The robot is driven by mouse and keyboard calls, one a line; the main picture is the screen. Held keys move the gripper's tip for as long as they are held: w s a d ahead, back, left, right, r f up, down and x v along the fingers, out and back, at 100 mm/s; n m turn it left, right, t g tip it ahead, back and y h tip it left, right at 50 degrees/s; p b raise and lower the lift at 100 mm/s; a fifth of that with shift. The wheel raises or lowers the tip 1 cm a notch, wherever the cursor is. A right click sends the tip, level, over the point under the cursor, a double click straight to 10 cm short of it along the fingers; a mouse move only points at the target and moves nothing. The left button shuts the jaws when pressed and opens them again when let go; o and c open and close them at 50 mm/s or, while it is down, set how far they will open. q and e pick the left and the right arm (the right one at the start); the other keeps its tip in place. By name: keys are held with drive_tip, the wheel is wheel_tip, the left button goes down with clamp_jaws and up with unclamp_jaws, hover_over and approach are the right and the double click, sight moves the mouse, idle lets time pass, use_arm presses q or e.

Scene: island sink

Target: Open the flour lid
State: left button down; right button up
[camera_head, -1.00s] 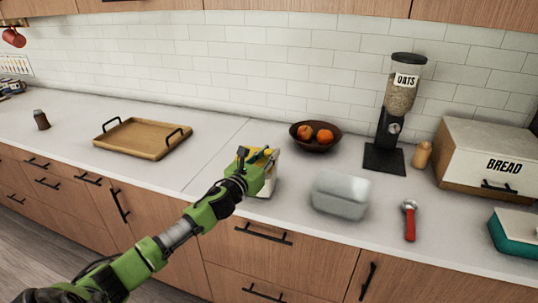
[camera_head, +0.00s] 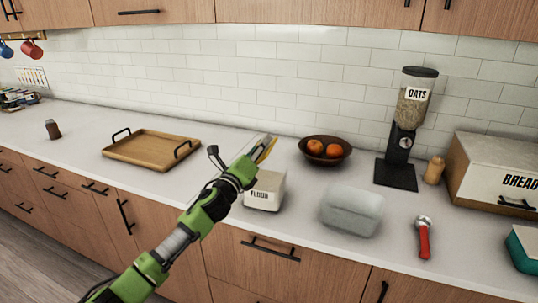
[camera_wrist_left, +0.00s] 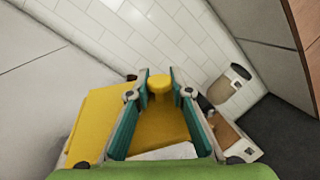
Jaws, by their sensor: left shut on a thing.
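The white flour container (camera_head: 264,193) stands on the counter with its "FLOUR" label to the front. Its yellow lid (camera_head: 268,149) is tilted steeply up at the container's back edge; I cannot tell if it still touches there. My left gripper (camera_head: 249,161) is at the raised lid, above the container's back left. In the left wrist view, the gripper's fingers (camera_wrist_left: 159,78) are closed around the lid's yellow knob (camera_wrist_left: 160,83), and the yellow lid (camera_wrist_left: 103,118) lies behind them. The container's inside is hidden in the head view. My right gripper is not in view.
A clear glass box (camera_head: 352,211) stands close to the right of the flour. A bowl of oranges (camera_head: 325,152) and an oats dispenser (camera_head: 398,172) are behind it. A red-handled scoop (camera_head: 424,238) lies right. A wooden tray (camera_head: 150,151) is left, with bare counter around it.

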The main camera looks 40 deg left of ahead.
use_arm(q)
drive_tip(key=s+a+n+g+y+b, duration=0.1)
drive_tip(key=s+a+n+y, duration=0.2)
drive_tip(key=a+n, duration=0.7)
drive_tip(key=shift+s+a+n+y+b, duration=0.4)
drive_tip(key=shift+n+y, duration=0.7)
drive_tip(key=shift+n, duration=1.8)
drive_tip(key=shift+f, duration=0.15)
drive_tip(key=c, duration=1.8)
unclamp_jaws()
drive_tip(key=v, duration=1.2)
